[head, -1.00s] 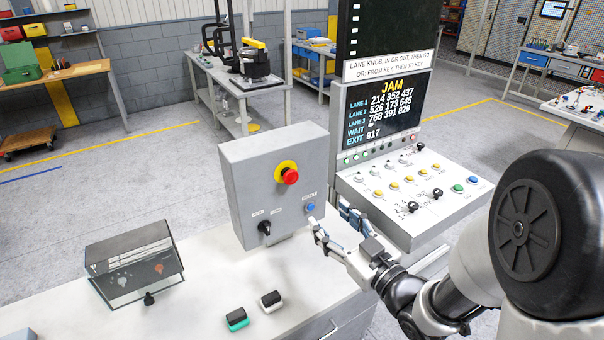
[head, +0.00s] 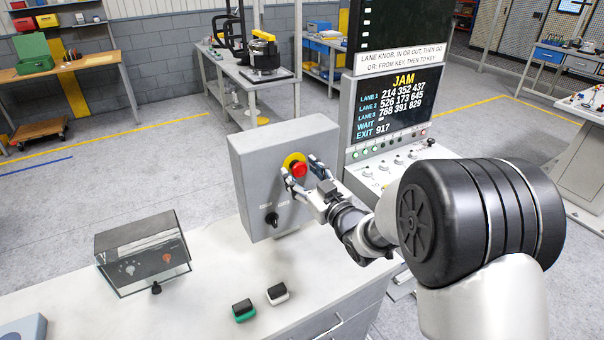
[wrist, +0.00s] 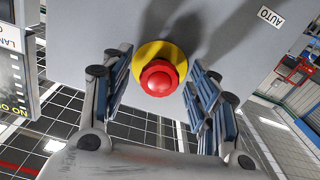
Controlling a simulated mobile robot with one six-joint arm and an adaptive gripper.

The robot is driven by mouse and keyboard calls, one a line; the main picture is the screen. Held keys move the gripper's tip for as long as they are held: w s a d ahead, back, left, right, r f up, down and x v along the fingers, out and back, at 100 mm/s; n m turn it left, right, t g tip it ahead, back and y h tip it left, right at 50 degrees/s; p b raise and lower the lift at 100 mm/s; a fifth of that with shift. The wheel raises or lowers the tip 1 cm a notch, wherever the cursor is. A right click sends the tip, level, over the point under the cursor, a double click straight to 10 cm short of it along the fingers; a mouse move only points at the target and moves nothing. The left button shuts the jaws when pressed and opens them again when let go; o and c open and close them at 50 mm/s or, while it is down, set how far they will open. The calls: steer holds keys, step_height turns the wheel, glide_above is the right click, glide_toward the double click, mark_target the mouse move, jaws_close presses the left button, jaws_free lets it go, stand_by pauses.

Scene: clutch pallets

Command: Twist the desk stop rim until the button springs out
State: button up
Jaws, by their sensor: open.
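The desk stop is a red mushroom button (head: 299,170) on a yellow disc (head: 290,159), on the front of a grey box (head: 255,160) standing on the desk. In the wrist view the red button (wrist: 159,78) sits midway between my fingers, with the yellow disc (wrist: 150,52) behind it. My gripper (head: 303,171) is open, with one finger on each side of the button. The fingers look apart from the rim; I cannot tell how far their tips are from the box face.
A black knob (head: 271,219) is low on the box. A clear-covered panel (head: 140,255) stands at the left of the desk (head: 210,285). A console with a JAM screen (head: 395,105) stands behind my arm.

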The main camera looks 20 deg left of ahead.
steer(key=shift+w+a, duration=0.15)
steer(key=shift+a, duration=0.05)
steer(key=c, duration=1.1)
